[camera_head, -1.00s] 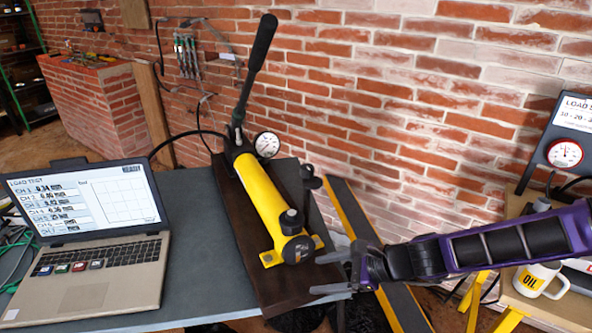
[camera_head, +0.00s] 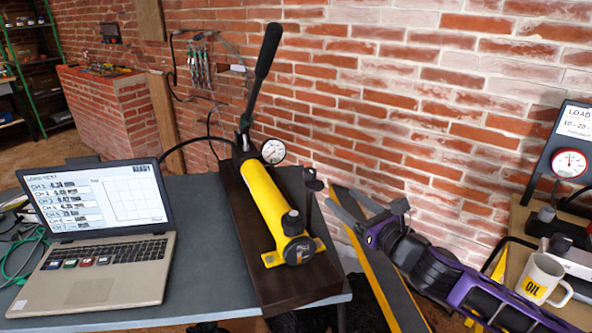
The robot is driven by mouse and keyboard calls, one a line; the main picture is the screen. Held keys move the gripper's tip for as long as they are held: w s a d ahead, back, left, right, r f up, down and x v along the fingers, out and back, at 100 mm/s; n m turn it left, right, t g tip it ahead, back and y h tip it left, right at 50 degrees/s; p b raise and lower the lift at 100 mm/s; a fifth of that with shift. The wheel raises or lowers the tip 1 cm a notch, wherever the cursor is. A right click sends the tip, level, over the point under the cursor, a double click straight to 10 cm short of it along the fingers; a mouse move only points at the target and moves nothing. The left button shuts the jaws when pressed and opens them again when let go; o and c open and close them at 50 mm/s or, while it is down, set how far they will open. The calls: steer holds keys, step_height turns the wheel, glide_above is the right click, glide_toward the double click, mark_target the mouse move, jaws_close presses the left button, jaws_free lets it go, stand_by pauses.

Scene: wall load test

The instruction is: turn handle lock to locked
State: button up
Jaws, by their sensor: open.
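A yellow hand pump (camera_head: 264,195) lies on a dark wooden base (camera_head: 285,285) on the grey table. Its black handle (camera_head: 265,65) rises from the far end, tilted up and to the right. A black upright post with a small flat head (camera_head: 312,186) stands just right of the pump; it may be the handle lock, but I cannot tell its setting. My gripper (camera_head: 340,199) is open and empty, right of this post. Its fingers point up-left and appear apart from the post and pump.
An open laptop (camera_head: 95,240) sits on the grey table (camera_head: 205,215) at left. A dial gauge (camera_head: 273,151) is on the pump, with a black hose behind. A white oil mug (camera_head: 543,279) and a second gauge (camera_head: 569,164) stand on the right bench. A brick wall is behind.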

mark_target(310, 175)
steer(key=b+x, duration=0.1)
steer(key=x, duration=1.6)
steer(key=shift+a, duration=0.15)
jaws_close()
